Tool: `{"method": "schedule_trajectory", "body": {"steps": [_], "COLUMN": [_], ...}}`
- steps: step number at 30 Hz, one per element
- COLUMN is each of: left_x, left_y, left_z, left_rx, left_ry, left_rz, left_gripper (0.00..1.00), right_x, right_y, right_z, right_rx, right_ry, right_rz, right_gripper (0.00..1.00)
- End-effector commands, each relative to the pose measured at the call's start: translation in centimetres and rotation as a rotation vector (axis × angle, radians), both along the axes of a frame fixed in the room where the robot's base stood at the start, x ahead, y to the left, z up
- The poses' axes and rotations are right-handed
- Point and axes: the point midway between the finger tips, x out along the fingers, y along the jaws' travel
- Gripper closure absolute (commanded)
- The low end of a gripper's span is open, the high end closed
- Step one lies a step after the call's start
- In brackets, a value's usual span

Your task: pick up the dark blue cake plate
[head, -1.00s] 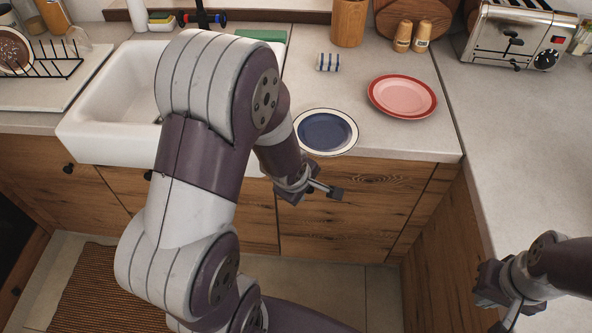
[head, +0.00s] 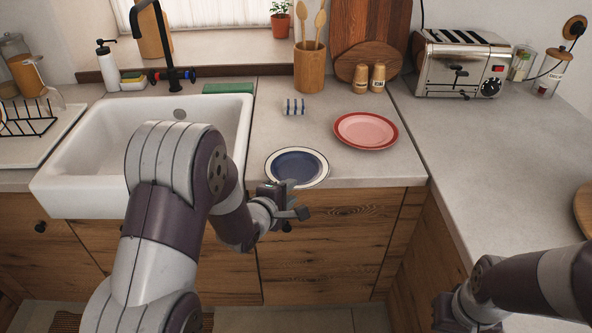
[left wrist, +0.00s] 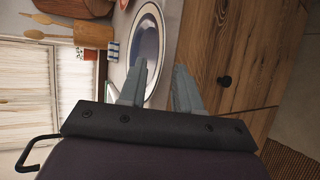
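The dark blue cake plate (head: 299,165), with a white rim and dark edge line, lies flat at the counter's front edge, right of the sink. My left gripper (head: 294,200) is at its near rim, with the fingers apart. In the left wrist view the plate (left wrist: 149,44) is behind one finger, while the other finger is in front of the wooden cabinet; the gap (left wrist: 160,82) between them is at the plate's rim. I cannot tell whether a finger touches it. My right gripper (head: 452,312) is low at the right, its fingers unclear.
A red-rimmed pink plate (head: 365,130) lies right of the blue one. A striped napkin roll (head: 293,107) lies behind it. The white sink (head: 240,130) is to the left. Two shakers (head: 369,78), a utensil holder (head: 309,68) and a toaster (head: 463,62) stand farther back.

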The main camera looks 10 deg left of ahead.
Motion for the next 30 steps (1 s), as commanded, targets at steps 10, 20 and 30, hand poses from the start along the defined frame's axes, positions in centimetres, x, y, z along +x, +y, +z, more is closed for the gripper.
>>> {"method": "schedule_trajectory", "body": {"steps": [10,20,30], "left_x": [2.2,2.2,2.2], "left_y": [-0.5,-0.4,-0.4], "left_z": [-0.9,-0.8,0.6], "left_rx": [0.001,0.001,0.001], "left_ry": [0.0,-0.002,-0.005], "left_rz": [0.001,0.001,0.001], "left_gripper": [0.67,1.0,1.0], "right_x": [0.0,0.0,0.0], "right_y": [0.0,0.0,0.0], "right_z": [0.0,0.0,0.2], "right_rx": [0.0,0.0,0.0], "right_ry": [0.0,0.0,0.0], "right_rz": [0.0,0.0,0.0], "right_gripper": [1.0,1.0,1.0]}}
